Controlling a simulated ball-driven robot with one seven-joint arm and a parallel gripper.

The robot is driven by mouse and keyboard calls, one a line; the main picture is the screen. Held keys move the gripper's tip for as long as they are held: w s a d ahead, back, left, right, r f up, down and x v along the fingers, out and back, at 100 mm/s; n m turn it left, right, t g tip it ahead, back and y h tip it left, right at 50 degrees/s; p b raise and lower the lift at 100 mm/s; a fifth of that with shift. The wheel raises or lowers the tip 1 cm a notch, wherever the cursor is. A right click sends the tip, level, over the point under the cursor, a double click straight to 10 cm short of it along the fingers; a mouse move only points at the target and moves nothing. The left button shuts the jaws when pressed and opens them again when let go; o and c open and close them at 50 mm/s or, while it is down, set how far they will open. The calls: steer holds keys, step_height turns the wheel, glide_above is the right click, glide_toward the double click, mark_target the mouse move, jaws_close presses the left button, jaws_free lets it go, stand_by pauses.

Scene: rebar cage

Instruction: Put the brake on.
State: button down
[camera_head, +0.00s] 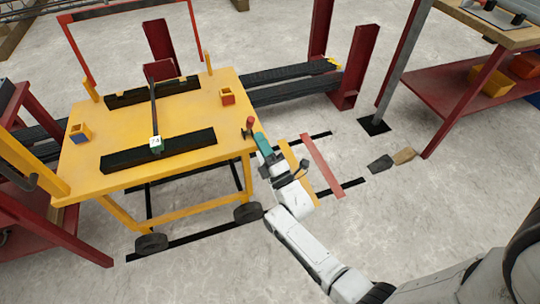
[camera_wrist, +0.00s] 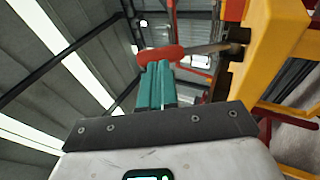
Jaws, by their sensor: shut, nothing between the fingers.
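A yellow cart (camera_head: 185,108) stands at the left with black wheels. A lever with a red handle (camera_head: 250,123) is at its right edge. In the wrist view the red handle (camera_wrist: 162,54) sits on a grey rod (camera_wrist: 208,49) that runs to a dark mount on the yellow frame (camera_wrist: 268,50). My gripper (camera_head: 258,135) has teal fingers, shut and empty. In the wrist view the gripper's fingertips (camera_wrist: 157,66) are right at the red handle, which appears just beyond them. Whether they touch it I cannot tell.
Small blocks (camera_head: 227,96) and black rails (camera_head: 160,151) are on the cart top. A red bar (camera_head: 322,165) shows right of my gripper. A brush-like tool (camera_head: 393,160) lies on the floor. A workbench (camera_head: 490,95) stands at the right.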

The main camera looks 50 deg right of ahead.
steer(key=shift+x, duration=1.1)
steer(key=shift+r+p, duration=0.1)
steer(key=shift+p, duration=0.2)
steer(key=w+r+g+p, duration=0.1)
steer(key=p, duration=0.3)
steer(key=w+d+r+m+g+y+p, duration=0.1)
steer(key=g+p, duration=0.1)
steer(key=p, duration=0.3)
steer(key=w+d+r+g+p, duration=0.1)
steer(key=r+g+p, duration=0.1)
steer(key=p, duration=0.3)
steer(key=shift+w+d+r+m, duration=0.1)
steer(key=shift+w+d+m, duration=0.1)
steer(key=shift+w+m, duration=0.1)
steer(key=w+d+g+p, duration=0.1)
steer(key=w+d+g+y+p, duration=0.1)
steer(key=w+g+p, duration=0.1)
steer(key=w+d+g+y+p, duration=0.1)
steer(key=shift+w+f+m, duration=0.25)
steer(key=shift+w+m, duration=0.05)
steer(key=shift+m, duration=0.1)
steer(key=shift+w+d+r, duration=0.1)
steer(key=shift+r, duration=0.05)
